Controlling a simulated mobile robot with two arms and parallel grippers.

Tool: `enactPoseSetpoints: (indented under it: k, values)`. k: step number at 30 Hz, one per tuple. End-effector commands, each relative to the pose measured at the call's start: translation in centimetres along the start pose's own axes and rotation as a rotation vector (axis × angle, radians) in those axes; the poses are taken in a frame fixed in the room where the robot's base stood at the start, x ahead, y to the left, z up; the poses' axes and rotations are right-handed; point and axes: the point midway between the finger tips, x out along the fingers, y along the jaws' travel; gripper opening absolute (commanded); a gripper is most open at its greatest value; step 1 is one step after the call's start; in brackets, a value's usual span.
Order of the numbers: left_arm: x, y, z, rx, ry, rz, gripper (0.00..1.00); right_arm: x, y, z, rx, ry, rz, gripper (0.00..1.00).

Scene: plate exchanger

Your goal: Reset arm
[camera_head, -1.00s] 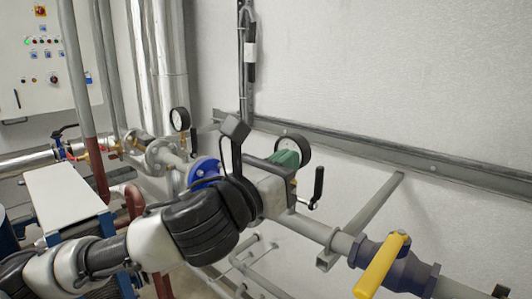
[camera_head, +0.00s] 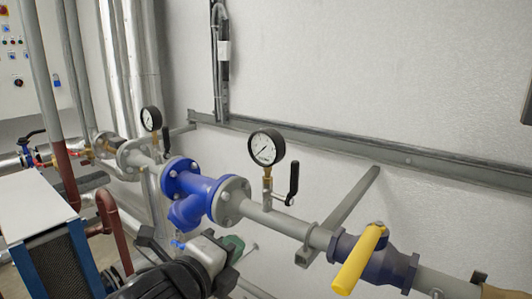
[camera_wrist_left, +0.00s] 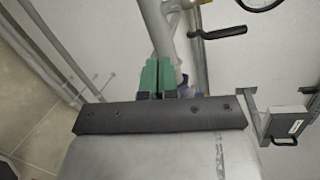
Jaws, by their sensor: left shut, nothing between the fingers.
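My left arm comes in at the bottom of the head view. Its left gripper (camera_head: 234,244) hangs low, below the pipe and the blue flanged fitting (camera_head: 205,192), apart from them. In the left wrist view, the two green fingers of the gripper (camera_wrist_left: 158,78) are together with nothing between them. The dark gripper body hides what lies behind it. My right gripper is in neither view.
A pipe with a pressure gauge (camera_head: 266,147), a black lever (camera_head: 293,182) and a yellow valve handle (camera_head: 360,260) runs along the wall above my gripper. A white-topped unit (camera_head: 32,205) stands at the left. A control panel (camera_head: 30,85) is behind it.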

Motion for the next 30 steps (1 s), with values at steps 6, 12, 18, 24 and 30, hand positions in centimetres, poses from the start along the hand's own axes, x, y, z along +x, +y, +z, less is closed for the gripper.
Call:
enactPoseSetpoints:
  k: [6, 12, 18, 24, 30]
  values:
    - [-2.4, 11.8, -1.1, -0.65, -0.11, 0.269, 0.0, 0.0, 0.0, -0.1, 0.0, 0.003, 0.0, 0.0]
    - [-7.7, 22.3, -2.7, -1.182, -0.36, 0.512, 0.0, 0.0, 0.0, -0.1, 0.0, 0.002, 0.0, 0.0]
    - [-13.2, 28.8, -4.3, -1.496, -0.619, 0.661, 0.0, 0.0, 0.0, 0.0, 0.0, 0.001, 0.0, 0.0]
    - [-18.2, 32.8, -5.8, -1.683, -0.854, 0.755, 0.0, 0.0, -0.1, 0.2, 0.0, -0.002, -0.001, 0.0]
    - [-21.6, 36.6, -7.1, -1.793, -1.052, 0.812, 0.0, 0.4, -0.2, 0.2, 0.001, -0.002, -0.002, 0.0]
